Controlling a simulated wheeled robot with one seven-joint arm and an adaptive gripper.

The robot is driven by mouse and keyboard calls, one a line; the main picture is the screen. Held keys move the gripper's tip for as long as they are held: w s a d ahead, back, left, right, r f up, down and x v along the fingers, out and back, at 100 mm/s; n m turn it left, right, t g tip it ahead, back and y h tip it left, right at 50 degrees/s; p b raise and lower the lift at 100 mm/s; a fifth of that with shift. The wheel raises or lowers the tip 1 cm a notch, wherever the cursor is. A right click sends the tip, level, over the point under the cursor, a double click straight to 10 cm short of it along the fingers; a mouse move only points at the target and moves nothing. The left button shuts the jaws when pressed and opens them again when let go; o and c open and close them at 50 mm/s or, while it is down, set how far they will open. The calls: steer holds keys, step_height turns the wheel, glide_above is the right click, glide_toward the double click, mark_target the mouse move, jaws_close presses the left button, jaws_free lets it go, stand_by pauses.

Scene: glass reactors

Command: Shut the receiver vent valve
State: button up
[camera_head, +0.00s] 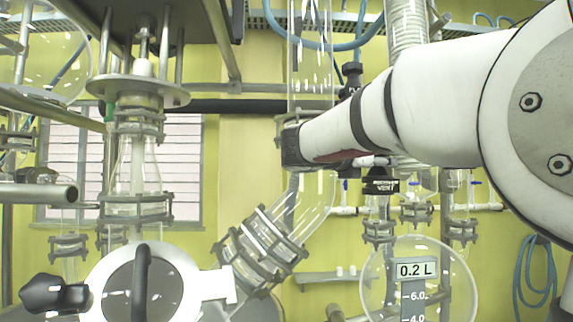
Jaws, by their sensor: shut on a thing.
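The receiver vent valve (380,186) is right of centre, marked by a black label reading "VENT" in its lower line. It stands on a glass neck above the round receiver flask (375,285), which has a "0.2 L" display. My white arm reaches in from the right and passes in front of and above the valve. My gripper (366,163) is mostly hidden behind the arm's wrist. Dark and pale parts show just above the label, where it is shut on the valve's handle. The handle's angle is hidden.
An angled glass elbow with clamped flanges (262,245) stands left of the valve. A white round cover with a black handle (143,285) is at the lower left. Glass columns (137,165) and a grey corrugated hose (408,30) crowd the space. A blue hose (537,265) hangs at right.

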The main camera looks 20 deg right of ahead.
steer(key=shift+g, duration=0.3)
steer(key=o, duration=0.9)
steer(key=shift+a, duration=0.1)
steer(key=v, duration=1.1)
steer(key=shift+s+a, duration=0.15)
steer(key=shift+a, duration=0.2)
steer(key=shift+f, duration=0.1)
